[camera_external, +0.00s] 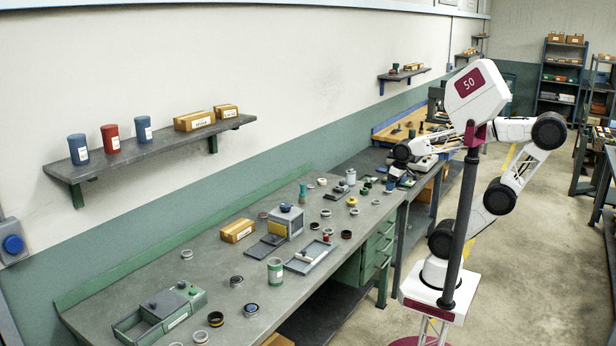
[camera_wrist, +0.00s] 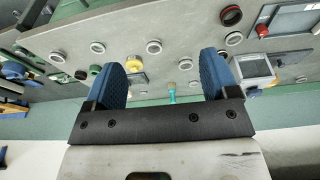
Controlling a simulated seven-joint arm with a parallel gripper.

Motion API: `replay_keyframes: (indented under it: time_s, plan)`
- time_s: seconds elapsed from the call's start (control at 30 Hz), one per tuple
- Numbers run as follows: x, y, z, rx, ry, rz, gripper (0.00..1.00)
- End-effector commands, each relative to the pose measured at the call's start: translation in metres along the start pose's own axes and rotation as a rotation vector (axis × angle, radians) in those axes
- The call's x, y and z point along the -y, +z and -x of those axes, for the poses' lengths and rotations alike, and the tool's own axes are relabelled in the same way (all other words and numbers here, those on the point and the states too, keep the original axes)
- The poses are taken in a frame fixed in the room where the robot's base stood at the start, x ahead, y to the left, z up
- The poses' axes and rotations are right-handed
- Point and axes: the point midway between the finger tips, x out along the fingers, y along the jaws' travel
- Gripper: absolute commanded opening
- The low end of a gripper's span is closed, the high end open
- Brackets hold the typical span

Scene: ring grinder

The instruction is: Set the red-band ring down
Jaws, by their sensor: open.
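A dark ring with a reddish band (camera_wrist: 231,15) lies flat on the grey bench, at the top right of the wrist view. It appears to be the dark ring (camera_external: 346,234) right of the grinder tray in the external view, where its band colour is too small to tell. My gripper (camera_wrist: 162,62) shows two blue fingers spread wide with nothing between them. In the external view my gripper (camera_external: 396,178) is over the far part of the bench, well apart from that ring.
Several pale rings (camera_wrist: 153,47) and a yellow-topped ring (camera_wrist: 134,64) lie around the bench. A tray with a red knob (camera_external: 312,256), a boxy grey unit (camera_external: 285,222) and a teal bottle (camera_external: 303,193) stand nearby. A wall shelf (camera_external: 150,150) hangs above. Bare bench shows between the rings.

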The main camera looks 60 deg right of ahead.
Motion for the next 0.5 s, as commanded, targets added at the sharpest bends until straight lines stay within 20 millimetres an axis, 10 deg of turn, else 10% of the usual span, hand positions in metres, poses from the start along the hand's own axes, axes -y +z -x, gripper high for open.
replay_keyframes:
  time_s: [0.5]
  plan:
    - [0.0061,-0.0067,-0.0075,-0.004,-0.012,0.031,0.85]
